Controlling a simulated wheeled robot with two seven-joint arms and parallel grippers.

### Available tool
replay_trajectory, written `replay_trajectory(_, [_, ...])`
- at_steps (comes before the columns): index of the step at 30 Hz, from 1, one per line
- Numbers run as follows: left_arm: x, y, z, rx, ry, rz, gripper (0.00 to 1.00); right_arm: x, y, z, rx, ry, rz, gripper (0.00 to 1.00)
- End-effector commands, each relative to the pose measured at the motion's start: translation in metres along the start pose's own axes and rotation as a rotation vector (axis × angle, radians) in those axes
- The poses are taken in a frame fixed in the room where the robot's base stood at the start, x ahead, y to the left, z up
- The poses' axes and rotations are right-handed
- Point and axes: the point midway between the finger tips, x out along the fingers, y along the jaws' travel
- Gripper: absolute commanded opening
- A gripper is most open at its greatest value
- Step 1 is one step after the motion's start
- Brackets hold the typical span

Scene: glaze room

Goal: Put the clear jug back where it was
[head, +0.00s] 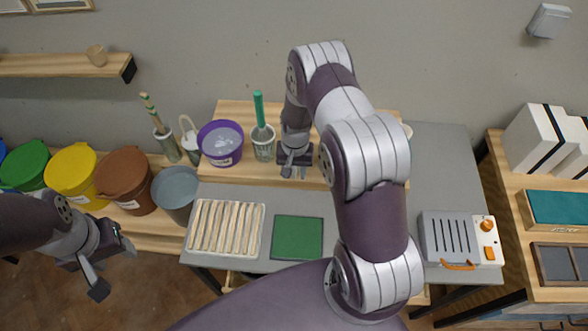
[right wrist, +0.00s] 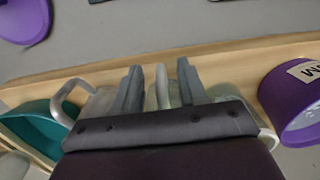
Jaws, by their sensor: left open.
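My right gripper (head: 294,170) is low over the wooden board behind the grey table in the head view. In the right wrist view its two fingers (right wrist: 160,82) stand apart, with a pale upright strip between them. A clear vessel (right wrist: 100,99) with a looped handle shows left of the fingers, and clear material shows behind the right finger. This looks like the clear jug, but my gripper hides much of it, and I cannot tell whether it is gripped. My left gripper (head: 110,267) is open and empty over the floor at the lower left.
A clear jar (head: 263,150) with a green-handled tool and a purple bucket (head: 221,148) stand left of my right gripper. A teal bowl (right wrist: 35,125) shows in the right wrist view. The slatted rack (head: 226,228), green mat (head: 298,238) and grey appliance (head: 450,238) occupy the table.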

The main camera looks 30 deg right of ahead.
Motion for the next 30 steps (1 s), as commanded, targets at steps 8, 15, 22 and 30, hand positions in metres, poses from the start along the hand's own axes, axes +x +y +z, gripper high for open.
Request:
replay_trajectory(8, [-0.005,0.0,-0.001,0.0,0.0,0.0,0.52,-0.006,0.0,0.0,0.0,0.001,0.0,0.42])
replay_trajectory(15, [0.016,0.0,0.002,0.0,0.0,0.0,0.52,-0.048,-0.001,-0.002,0.001,0.006,-0.002,0.42])
replay_trajectory(22, [0.029,0.0,0.003,0.0,0.0,0.0,0.52,-0.099,0.0,-0.001,0.0,0.004,-0.001,0.42])
replay_trajectory(30, [0.031,0.0,0.004,0.0,0.0,0.0,0.52,-0.134,-0.004,0.012,-0.044,0.014,0.0,0.42])
